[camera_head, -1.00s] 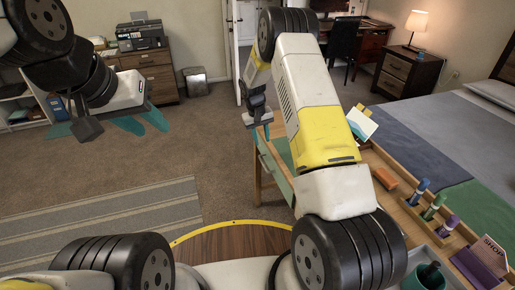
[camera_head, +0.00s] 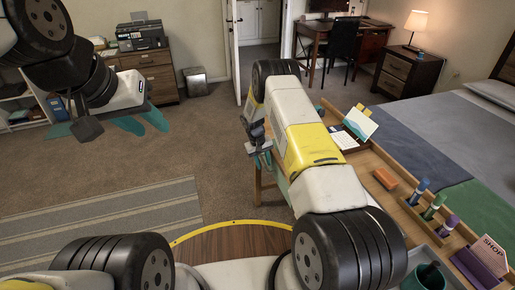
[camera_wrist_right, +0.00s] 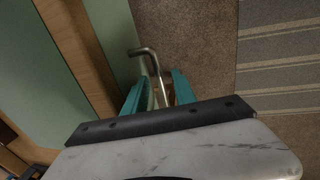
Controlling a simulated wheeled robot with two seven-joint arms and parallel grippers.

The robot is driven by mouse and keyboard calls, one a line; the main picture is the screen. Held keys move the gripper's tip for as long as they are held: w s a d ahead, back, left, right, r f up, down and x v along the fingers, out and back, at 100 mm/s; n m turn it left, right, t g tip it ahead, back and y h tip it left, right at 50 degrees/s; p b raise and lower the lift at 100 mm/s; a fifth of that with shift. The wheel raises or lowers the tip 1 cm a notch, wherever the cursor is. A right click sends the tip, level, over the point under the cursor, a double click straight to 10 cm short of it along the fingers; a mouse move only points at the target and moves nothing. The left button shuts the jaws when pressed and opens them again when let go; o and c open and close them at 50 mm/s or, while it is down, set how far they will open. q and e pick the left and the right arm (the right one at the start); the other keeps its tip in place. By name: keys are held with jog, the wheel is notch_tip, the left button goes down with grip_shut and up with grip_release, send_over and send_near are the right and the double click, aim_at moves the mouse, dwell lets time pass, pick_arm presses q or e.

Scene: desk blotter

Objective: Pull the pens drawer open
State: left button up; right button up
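The desk (camera_head: 355,165) has a wooden rim and pale green side panels on the right of the head view. In the right wrist view a green front panel (camera_wrist_right: 125,65) carries a bent metal bar handle (camera_wrist_right: 148,58). I cannot tell from a label whether this is the pens drawer. My right gripper (camera_wrist_right: 158,92) is open, with its teal fingers on either side of the handle's lower part and a gap between. In the head view my right gripper (camera_head: 264,160) is beside the desk's left side. My left gripper (camera_head: 100,127) is open and empty, far from the desk.
Open carpet (camera_head: 210,150) lies left of the desk.

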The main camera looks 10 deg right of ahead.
grip_shut()
dwell(1.4)
